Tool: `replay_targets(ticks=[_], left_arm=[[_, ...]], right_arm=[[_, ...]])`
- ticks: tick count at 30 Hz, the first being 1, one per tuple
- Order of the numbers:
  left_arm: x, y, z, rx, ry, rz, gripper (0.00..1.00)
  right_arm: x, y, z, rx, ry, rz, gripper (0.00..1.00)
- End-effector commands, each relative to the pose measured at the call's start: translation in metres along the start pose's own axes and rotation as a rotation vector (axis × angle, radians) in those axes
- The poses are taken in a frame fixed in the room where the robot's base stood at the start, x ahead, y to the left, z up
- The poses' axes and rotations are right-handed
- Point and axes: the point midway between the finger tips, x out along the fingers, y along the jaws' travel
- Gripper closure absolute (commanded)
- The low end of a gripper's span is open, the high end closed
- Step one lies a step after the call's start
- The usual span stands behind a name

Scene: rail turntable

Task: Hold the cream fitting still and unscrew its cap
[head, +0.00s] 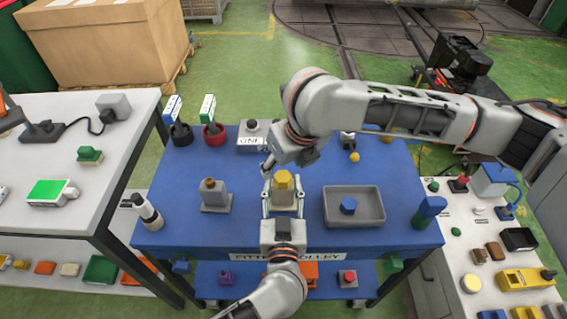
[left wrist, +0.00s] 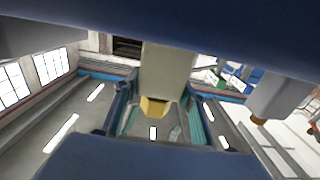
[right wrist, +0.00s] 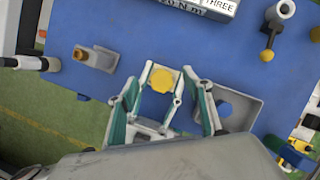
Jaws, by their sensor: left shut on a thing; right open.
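The cream fitting (head: 284,198) stands upright near the middle of the blue trolley top, with its yellow cap (head: 283,179) on top. In the left wrist view the picture is inverted, with the cream body (left wrist: 166,70) above the yellow cap (left wrist: 154,107). My left gripper (head: 283,207) comes in from the front and is shut on the fitting's body, a finger on each side. My right gripper (head: 268,170) is open, close to the cap; its spread fingers lie on either side of the yellow cap (right wrist: 161,80) in the right wrist view. Contact with the cap cannot be told.
A grey fitting with a brown cap (head: 215,195) stands to the left. A grey tray (head: 370,221) holding a blue part (head: 348,205) is to the right. Black (head: 181,137) and red (head: 214,136) holders with tools stand at the back left.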

Motion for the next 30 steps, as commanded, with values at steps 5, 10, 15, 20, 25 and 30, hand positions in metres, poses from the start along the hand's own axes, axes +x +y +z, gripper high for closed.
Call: replay_targets(ticks=[5,10,15,20,25,30], left_arm=[[0.0,0.0,0.0,0.0,0.0,0.0,0.98],[0.0,0.0,0.0,0.0,0.0,0.0,0.98],[0.0,0.0,0.0,0.0,0.0,0.0,0.98],[0.0,0.0,0.0,0.0,0.0,0.0,0.98],[0.0,0.0,0.0,0.0,0.0,0.0,0.98],[0.0,0.0,0.0,0.0,0.0,0.0,0.98]], right_arm=[[0.001,0.0,-0.001,-0.001,0.001,0.001,0.5],[0.009,0.0,-0.004,-0.001,0.002,0.001,0.5],[0.018,0.0,-0.008,-0.001,0.002,0.001,0.5],[0.026,0.0,-0.011,-0.001,0.002,0.001,0.5],[0.034,0.0,-0.014,-0.002,0.001,0.0,0.5],[0.037,0.0,-0.016,-0.002,0.001,0.001,0.5]])
